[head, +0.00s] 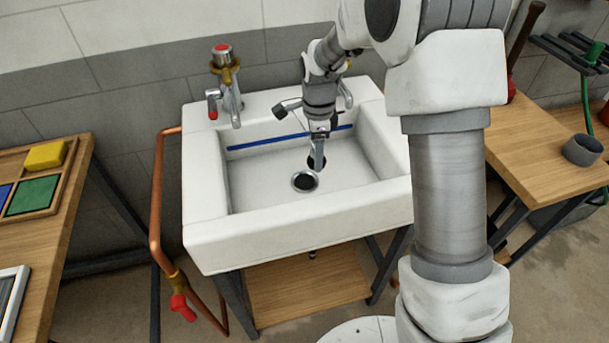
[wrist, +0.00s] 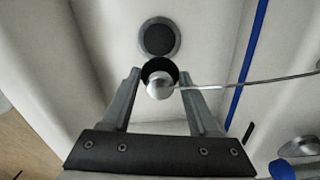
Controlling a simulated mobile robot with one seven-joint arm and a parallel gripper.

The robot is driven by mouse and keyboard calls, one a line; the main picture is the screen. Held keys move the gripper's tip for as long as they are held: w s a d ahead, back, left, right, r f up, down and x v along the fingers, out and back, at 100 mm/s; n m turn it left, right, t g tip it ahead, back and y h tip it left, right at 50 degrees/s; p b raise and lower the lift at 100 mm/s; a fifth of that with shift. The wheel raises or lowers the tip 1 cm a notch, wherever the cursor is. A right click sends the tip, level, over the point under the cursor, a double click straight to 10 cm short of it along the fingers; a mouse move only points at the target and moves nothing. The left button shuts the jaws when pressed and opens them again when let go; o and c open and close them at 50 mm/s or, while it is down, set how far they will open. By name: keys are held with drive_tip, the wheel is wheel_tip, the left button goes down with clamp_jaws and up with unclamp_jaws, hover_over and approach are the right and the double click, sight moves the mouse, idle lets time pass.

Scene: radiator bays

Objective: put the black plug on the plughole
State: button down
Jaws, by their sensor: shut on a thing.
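The white sink (head: 290,228) holds the plughole (head: 305,181), a dark hole with a metal ring, in its basin floor. In the wrist view the plughole (wrist: 159,38) is straight above the plug in the picture, uncovered. The black plug (wrist: 152,68), a dark disc with a round silvery knob, is between my fingertips. My gripper (wrist: 159,80) is shut on it. A thin chain (wrist: 250,83) runs from the knob to the right. In the head view my gripper (head: 318,158) points down inside the basin, just behind the plughole. Whether the plug touches the basin floor is hard to tell.
A tap with a red top (head: 224,80) stands at the sink's back left; another is partly hidden behind my arm. A blue line (head: 262,142) runs along the basin's back wall. A copper pipe (head: 157,200) stands left. Wooden benches flank the sink. The basin's left part is clear.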

sight(305, 182)
drive_tip(key=a+f, duration=0.1)
drive_tip(key=a, duration=0.1)
drive_tip(key=shift+s+a+f, duration=0.35)
drive_tip(key=shift+a+f, duration=0.05)
drive_tip(key=shift+f+b, duration=0.8)
drive_tip(key=shift+f, duration=1.15)
drive_tip(key=shift+f, duration=0.15)
drive_tip(key=shift+c, duration=0.8)
unclamp_jaws()
wheel_tip(305, 182, up, 12)
drive_tip(key=p, duration=0.3)
drive_tip(key=shift+r, duration=0.25)
